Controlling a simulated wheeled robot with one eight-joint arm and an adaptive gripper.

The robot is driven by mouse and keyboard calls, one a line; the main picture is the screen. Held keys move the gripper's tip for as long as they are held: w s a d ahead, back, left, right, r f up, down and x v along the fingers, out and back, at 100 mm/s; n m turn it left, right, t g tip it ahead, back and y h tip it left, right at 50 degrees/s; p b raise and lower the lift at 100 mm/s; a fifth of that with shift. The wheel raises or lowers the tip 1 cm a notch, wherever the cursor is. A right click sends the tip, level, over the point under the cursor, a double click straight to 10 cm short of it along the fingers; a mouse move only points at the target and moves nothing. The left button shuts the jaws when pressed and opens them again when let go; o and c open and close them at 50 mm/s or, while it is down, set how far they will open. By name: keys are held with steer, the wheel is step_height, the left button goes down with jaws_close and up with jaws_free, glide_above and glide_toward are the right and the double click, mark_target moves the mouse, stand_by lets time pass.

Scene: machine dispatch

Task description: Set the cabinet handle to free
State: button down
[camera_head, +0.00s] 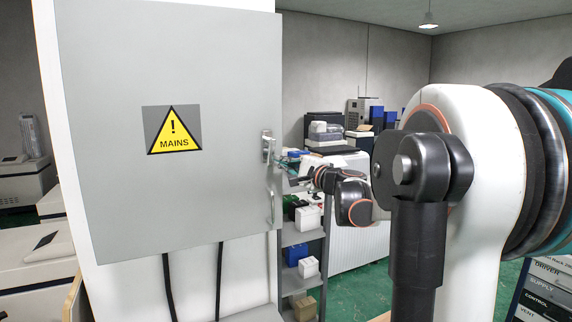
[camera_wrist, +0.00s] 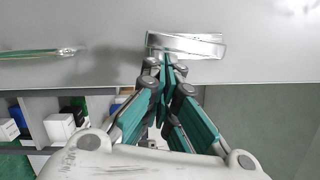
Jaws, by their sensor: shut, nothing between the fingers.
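The grey cabinet (camera_head: 190,60) has a closed door with a yellow MAINS warning sign (camera_head: 173,130). A small silver handle (camera_head: 267,145) is set on the door near its right edge; it shows in the wrist view (camera_wrist: 195,44) as a bright metal plate. A slim bar pull (camera_head: 271,207) sits below it, also at the left of the wrist view (camera_wrist: 40,53). My gripper (camera_head: 286,163) is at the handle's right side. In the wrist view its teal fingers (camera_wrist: 166,66) are shut and empty, tips by the handle's near edge. I cannot tell whether they touch it.
Shelves (camera_head: 303,237) with small boxes stand behind and right of the cabinet, beneath my gripper. Two black cables (camera_head: 218,275) hang below the cabinet. White machines (camera_head: 35,255) stand at the left. Green floor (camera_head: 355,290) shows at the right.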

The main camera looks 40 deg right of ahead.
mark_target(267, 165)
steer(key=shift+a+f+m+b, duration=0.15)
steer(key=shift+a+m+b, duration=0.15)
steer(key=shift+m, duration=0.2)
steer(key=a+m+b, duration=0.1)
steer(key=m, duration=0.1)
steer(key=a+m+t+h+b, duration=0.1)
steer(key=m, duration=0.1)
steer(key=w+a+m+b, duration=0.1)
steer(key=m, duration=0.1)
steer(key=shift+a+f+m+t, duration=0.25)
steer(key=shift+m+t, duration=0.05)
steer(key=shift+m, duration=0.1)
steer(key=m, duration=0.1)
steer(key=a+m+h, duration=0.1)
steer(key=m, duration=0.1)
steer(key=shift+w+a+r+b, duration=0.15)
steer(key=shift+a+r+b, duration=0.1)
steer(key=shift+b, duration=0.15)
steer(key=m, duration=0.2)
steer(key=a+r+m+h, duration=0.1)
steer(key=m, duration=0.1)
steer(key=a+m+h, duration=0.1)
steer(key=shift+w+a+r+m, duration=0.1)
steer(key=shift+w+r+m, duration=0.15)
steer(key=shift+r+m, duration=0.15)
steer(key=shift+a+r, duration=0.15)
